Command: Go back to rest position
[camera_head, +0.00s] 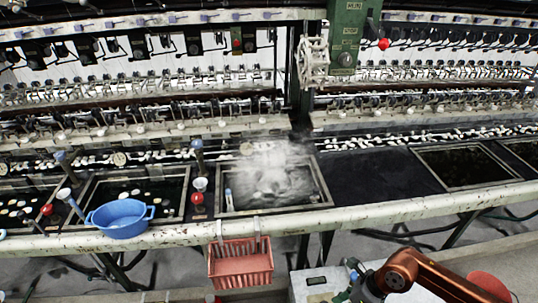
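No gripper that I can make out shows in the head view, neither left nor right. A copper-coloured, bent, jointed part (437,275) comes in at the bottom right. Dark fittings stand at its left end. I cannot tell for sure whether it is one of my arm links, and no fingers can be made out there.
A blue basin (121,218) stands on the bench's front edge (370,213) at the left. A red basket (240,264) hangs from this edge near the middle. A steaming basin (274,187) lies behind it, with dark basins beside. A pale box (312,284) stands below.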

